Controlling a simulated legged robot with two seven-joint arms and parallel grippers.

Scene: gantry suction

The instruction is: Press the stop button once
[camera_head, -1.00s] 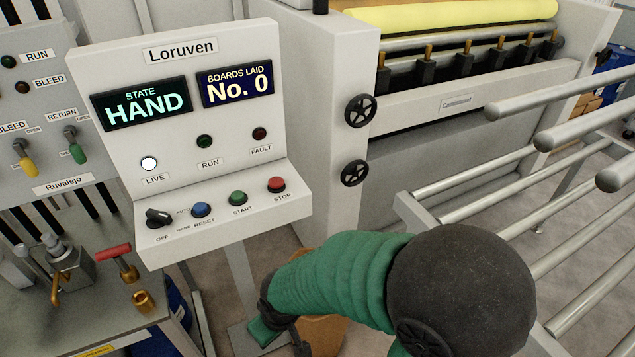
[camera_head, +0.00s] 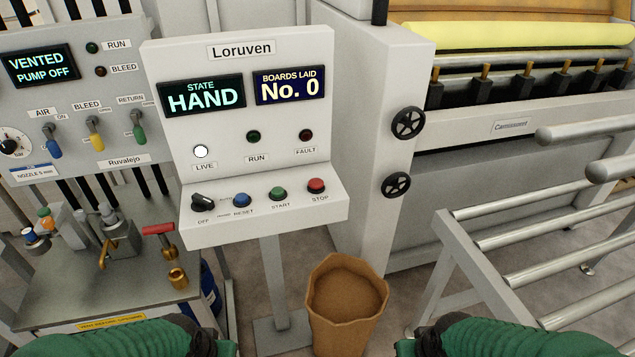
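The red stop button (camera_head: 316,186) is at the right end of the button row on the sloped lower face of the white Loruven panel (camera_head: 335,120). The green start button (camera_head: 278,194), the blue reset button (camera_head: 241,200) and a black selector knob (camera_head: 202,202) lie to its left. The screens read "STATE HAND" and "BOARDS LAID No. 0". The LIVE lamp is lit white; RUN and FAULT are dark. My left gripper (camera_head: 222,347) and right gripper (camera_head: 408,346) are at the bottom edge, below and apart from the panel. Their fingers are too cut off to judge.
A brown bin (camera_head: 349,300) stands below the panel. The Ruvalejo panel (camera_head: 110,110) and a metal bench (camera_head: 75,285) are at left. A roller frame (camera_head: 470,245) and a machine with two black handwheels (camera_head: 408,123) are at right. Space before the buttons looks clear.

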